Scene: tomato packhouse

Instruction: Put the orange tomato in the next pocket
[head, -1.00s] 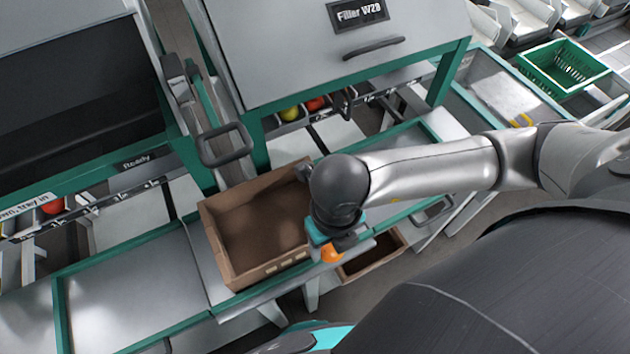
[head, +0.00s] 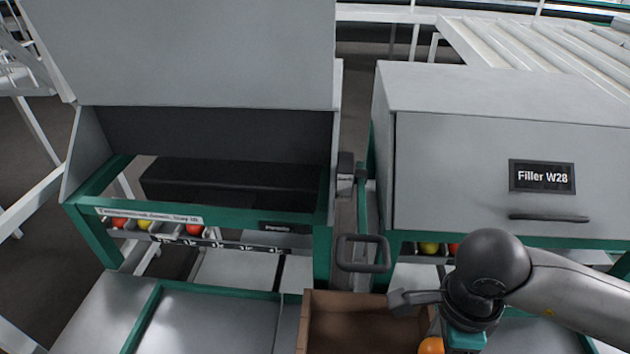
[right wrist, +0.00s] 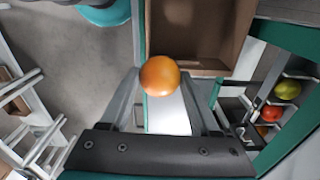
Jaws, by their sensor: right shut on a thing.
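The orange tomato (head: 431,345) shows at the bottom edge of the head view, partly cut off. My right gripper (right wrist: 160,78) is shut on it, and in the right wrist view the tomato (right wrist: 160,74) sits between the fingertips. It is held beside the brown box. A row of pockets (right wrist: 292,72) shows at the right of the right wrist view, apart from the gripper. It holds a yellow-green tomato (right wrist: 287,90) and a red tomato (right wrist: 271,113). In the head view, a yellow-green tomato (head: 429,247) lies in the pockets under Filler W28. My left gripper is out of view.
The brown box (head: 303,325) looks empty. Filler W28 (head: 460,180) has its front cover down. The left machine (head: 200,60) has its cover raised, and red and yellow tomatoes (head: 194,230) lie in pockets below. A grey handle (head: 362,252) sticks out between the machines.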

